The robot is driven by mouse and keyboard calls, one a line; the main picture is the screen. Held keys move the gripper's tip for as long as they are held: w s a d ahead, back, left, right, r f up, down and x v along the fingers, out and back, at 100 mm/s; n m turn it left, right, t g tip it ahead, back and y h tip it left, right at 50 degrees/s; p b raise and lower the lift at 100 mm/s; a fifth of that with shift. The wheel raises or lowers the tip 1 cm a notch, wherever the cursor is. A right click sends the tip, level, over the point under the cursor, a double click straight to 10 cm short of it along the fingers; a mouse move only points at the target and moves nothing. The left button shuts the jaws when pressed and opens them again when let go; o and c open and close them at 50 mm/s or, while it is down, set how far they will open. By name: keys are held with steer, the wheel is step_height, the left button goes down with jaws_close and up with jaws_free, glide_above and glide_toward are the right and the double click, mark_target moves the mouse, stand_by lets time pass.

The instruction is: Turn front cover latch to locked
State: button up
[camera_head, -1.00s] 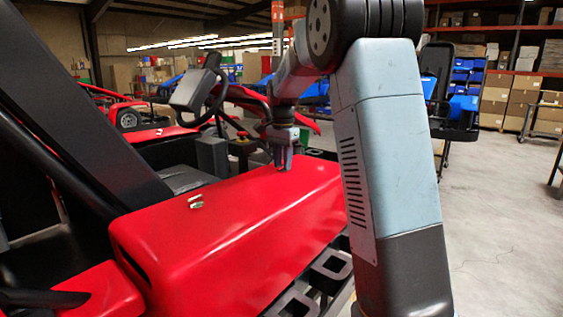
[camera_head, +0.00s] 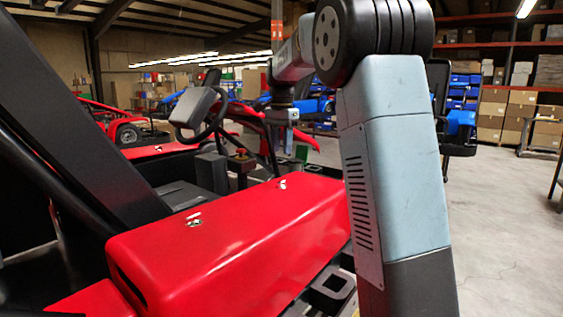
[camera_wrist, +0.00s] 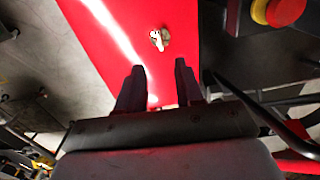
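A long red cover (camera_head: 235,235) has two small metal latches on top. The near latch (camera_head: 195,220) is at its left end. The far latch (camera_head: 283,184) is near its far right end. One latch (camera_wrist: 159,39) also shows in the wrist view, beyond the fingertips, its small handle slanting; I cannot tell whether it is locked. My gripper (camera_head: 290,147) is raised above the cover's far end, apart from the far latch. In the wrist view my gripper (camera_wrist: 161,73) has its two dark fingers apart with nothing between them.
A red and yellow button (camera_wrist: 275,11) is beside the cover in the wrist view. A steering wheel (camera_head: 210,115) and a black seat (camera_head: 185,195) are behind the cover. Black frame bars run at left. Bare concrete floor (camera_head: 500,230) lies at right.

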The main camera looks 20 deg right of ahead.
steer(key=shift+r, duration=1.5)
steer(key=s+d+r+n+t, duration=0.1)
steer(key=s+n+t, duration=0.15)
steer(key=s, duration=0.85)
steer(key=s+f+n+t, duration=0.1)
steer(key=s+f+n, duration=0.1)
steer(key=s, duration=0.6)
steer(key=s+f+n+t, duration=0.1)
steer(key=s+f+n, duration=0.2)
steer(key=s, duration=0.6)
steer(key=s+a+f+n+t, duration=0.1)
steer(key=s+f+n, duration=0.2)
steer(key=s+f, duration=0.3)
steer(key=s, duration=0.3)
steer(key=shift+f, duration=0.15)
steer(key=shift+a+n, duration=0.1)
steer(key=shift+n, duration=0.15)
